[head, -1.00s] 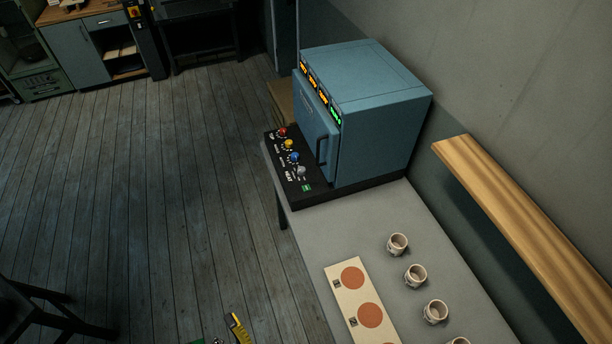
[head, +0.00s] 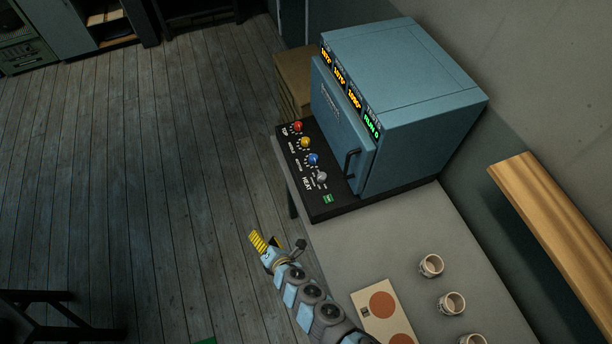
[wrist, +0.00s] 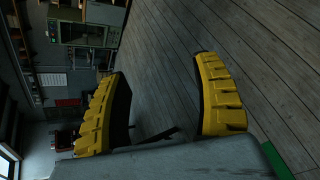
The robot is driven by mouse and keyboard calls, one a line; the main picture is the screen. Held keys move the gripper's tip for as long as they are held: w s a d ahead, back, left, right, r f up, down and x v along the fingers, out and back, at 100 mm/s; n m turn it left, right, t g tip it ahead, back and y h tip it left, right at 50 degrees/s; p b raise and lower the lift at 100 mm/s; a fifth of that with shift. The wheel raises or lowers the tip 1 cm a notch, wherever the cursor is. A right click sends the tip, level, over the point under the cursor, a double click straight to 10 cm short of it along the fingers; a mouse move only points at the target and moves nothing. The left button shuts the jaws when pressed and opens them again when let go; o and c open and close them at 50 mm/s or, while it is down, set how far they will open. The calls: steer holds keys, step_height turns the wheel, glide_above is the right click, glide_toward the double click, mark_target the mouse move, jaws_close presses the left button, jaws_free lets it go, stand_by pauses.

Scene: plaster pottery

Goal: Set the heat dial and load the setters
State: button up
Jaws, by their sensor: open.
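The blue kiln (head: 415,110) stands with its door shut at the back of the grey table. In front of its door a black panel (head: 320,205) carries red (head: 297,127), yellow (head: 305,142) and blue (head: 313,159) knobs and a grey heat dial (head: 321,176). Several white cups, such as this one (head: 431,265), stand on the table. A cream board (head: 367,309) with brown discs, perhaps the setters, lies left of them, partly behind my arm. My gripper (head: 262,243) is open and empty, left of the table edge; its yellow fingers (wrist: 161,108) stand apart over the floor in the wrist view.
A wooden shelf (head: 550,225) juts from the wall at right. The grey table (head: 375,240) is bare between the kiln and the cups. Dark stools or chairs (head: 40,305) stand at lower left. A wooden box (head: 293,80) is behind the kiln panel.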

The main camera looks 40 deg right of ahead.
steer(key=d+r+n+g+h, duration=0.1)
steer(key=d+h, duration=0.2)
steer(key=d, duration=0.4)
steer(key=s+d+r+n+g+h, duration=0.1)
steer(key=d+h, duration=0.1)
steer(key=d, duration=0.4)
steer(key=d+r+n+g+h, duration=0.1)
steer(key=d+h, duration=0.2)
steer(key=d, duration=0.4)
steer(key=shift+s+d+n+h, duration=0.3)
steer(key=shift+s+d+n, duration=0.05)
steer(key=shift+s+n, duration=0.05)
steer(key=b, duration=0.2)
glide_toward(322, 177)
steer(key=shift+x, duration=1)
steer(key=b+x, duration=0.5)
steer(key=x, duration=0.2)
steer(key=shift+w+f+b, duration=0.1)
steer(key=shift+f+b, duration=0.1)
steer(key=shift+b, duration=0.15)
steer(key=shift+w+d+f+b, duration=0.2)
steer(key=shift+d+b, duration=0.15)
steer(key=shift+w+d, duration=0.15)
steer(key=shift+w, duration=0.1)
steer(key=c, duration=1.2)
